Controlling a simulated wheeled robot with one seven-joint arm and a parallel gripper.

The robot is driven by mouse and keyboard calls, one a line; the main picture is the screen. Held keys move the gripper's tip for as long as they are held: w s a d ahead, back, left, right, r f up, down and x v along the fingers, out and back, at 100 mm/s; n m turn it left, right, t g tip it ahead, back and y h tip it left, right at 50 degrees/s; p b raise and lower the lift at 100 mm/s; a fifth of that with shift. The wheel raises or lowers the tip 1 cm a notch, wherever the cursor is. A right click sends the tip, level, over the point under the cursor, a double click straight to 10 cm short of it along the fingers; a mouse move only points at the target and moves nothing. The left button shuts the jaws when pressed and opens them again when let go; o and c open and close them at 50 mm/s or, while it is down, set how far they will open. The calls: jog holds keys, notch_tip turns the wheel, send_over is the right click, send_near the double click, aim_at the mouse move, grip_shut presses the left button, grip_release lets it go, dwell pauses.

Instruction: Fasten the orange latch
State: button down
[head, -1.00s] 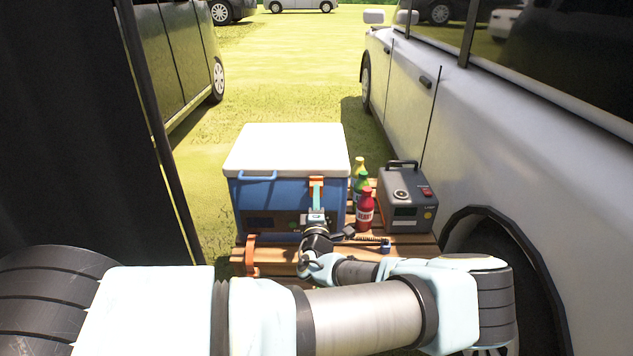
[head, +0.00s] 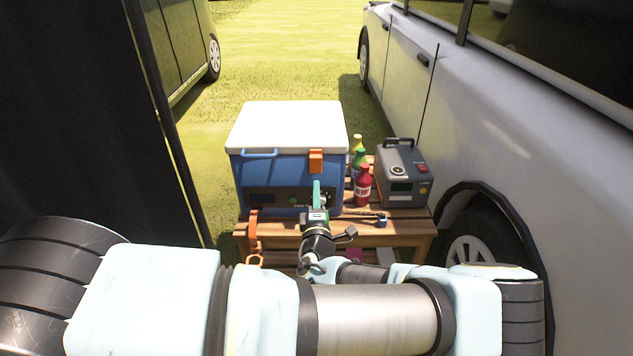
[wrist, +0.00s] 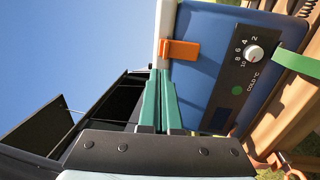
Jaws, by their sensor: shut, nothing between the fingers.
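The blue cooler (head: 270,182) has a white lid (head: 285,125), which is down. The orange latch (head: 316,161) is at the lid's front edge and hangs over the upper front wall. The latch also shows in the wrist view (wrist: 180,50), reaching from the white lid edge onto the blue wall. I cannot tell whether it is engaged. My gripper (head: 317,183) is just below the latch, in front of the cooler. In the wrist view its green fingers (wrist: 158,74) are together and empty, with their tips close beside the latch.
The cooler stands on a wooden table (head: 405,226). Bottles (head: 363,186) and a grey power box (head: 403,175) stand to its right. An orange strap (head: 253,232) hangs at the table's front left. A white car (head: 480,130) is close on the right.

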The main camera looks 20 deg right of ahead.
jog(key=shift+r+v, duration=0.15)
jog(key=shift+v, duration=0.95)
jog(key=shift+r+v, duration=0.15)
jog(key=shift+v, duration=0.9)
jog(key=w+a+r+n+g+y+p, duration=0.1)
jog(key=w+a+r+n+y, duration=0.15)
jog(key=a+n+y, duration=0.6)
jog(key=w+a+r+n+g+y+p, duration=0.1)
jog(key=w+a+r+n+y, duration=0.15)
jog(key=a+n+y, duration=0.6)
jog(key=s+a+r+n+g+y+p, duration=0.1)
jog(key=s+a+r+n+g, duration=0.15)
jog(key=a+n+g, duration=0.45)
jog(key=s+a+r+n+g+y+p, duration=0.1)
jog(key=s+a+n+g+y, duration=0.2)
jog(key=a+n, duration=0.45)
notch_tip(320, 180, up, 18)
jog(key=s+n+g+h+p, duration=0.1)
jog(key=n+h, duration=0.5)
jog(key=n, duration=0.7)
jog(key=s+a+n+g+h+p, duration=0.1)
jog(key=n+g+h+p, duration=0.1)
jog(key=n+h, duration=0.5)
jog(key=n+g, duration=0.1)
jog(key=n, duration=0.5)
jog(key=shift+s+a+p, duration=0.2)
jog(key=shift+a+p, duration=0.1)
